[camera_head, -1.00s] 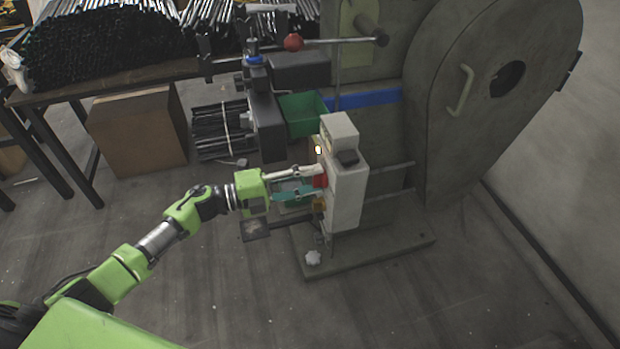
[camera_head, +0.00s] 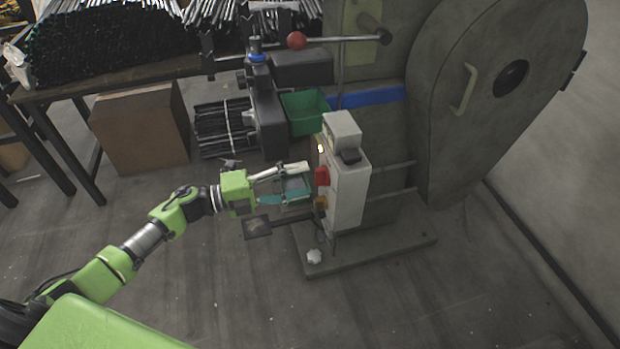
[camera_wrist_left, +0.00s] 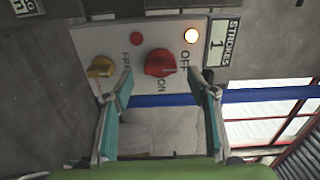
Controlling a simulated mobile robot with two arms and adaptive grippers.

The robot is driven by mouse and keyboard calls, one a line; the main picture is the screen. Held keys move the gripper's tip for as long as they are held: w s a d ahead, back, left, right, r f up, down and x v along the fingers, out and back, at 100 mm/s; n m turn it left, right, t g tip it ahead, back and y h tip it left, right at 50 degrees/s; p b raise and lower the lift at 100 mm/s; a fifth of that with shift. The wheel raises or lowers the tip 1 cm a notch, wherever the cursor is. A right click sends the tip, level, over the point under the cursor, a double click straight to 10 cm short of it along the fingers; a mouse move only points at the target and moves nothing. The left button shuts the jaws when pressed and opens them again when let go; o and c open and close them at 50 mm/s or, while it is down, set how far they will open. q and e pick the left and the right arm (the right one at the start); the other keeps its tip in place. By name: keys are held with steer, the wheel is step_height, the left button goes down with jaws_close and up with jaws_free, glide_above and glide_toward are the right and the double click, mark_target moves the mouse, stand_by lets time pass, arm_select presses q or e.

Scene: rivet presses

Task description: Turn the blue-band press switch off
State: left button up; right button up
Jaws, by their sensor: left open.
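The press (camera_head: 440,110) with the blue band (camera_head: 368,98) stands right of centre in the head view. Its pale control box (camera_head: 346,190) carries a red rotary switch (camera_head: 322,176). In the left wrist view the red switch (camera_wrist_left: 160,63) sits near the OFF and ON lettering; I cannot tell surely which its grip points at. A lamp (camera_wrist_left: 192,36) above it glows. My left gripper (camera_head: 302,184) is open and empty, just left of the switch and apart from it. Its fingers show either side below the switch in the wrist view. My right gripper is not in view.
A yellow knob (camera_wrist_left: 100,67) and small red button (camera_wrist_left: 137,38) share the panel. A green bin (camera_head: 305,112) is behind the gripper, and a flat dark pedal-like plate (camera_head: 257,227) is below it. A table with rods is at back left; the front floor is clear.

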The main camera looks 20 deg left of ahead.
arm_select(q)
steer(key=v, duration=0.8)
steer(key=shift+a, duration=0.15)
steer(key=shift+s, duration=0.1)
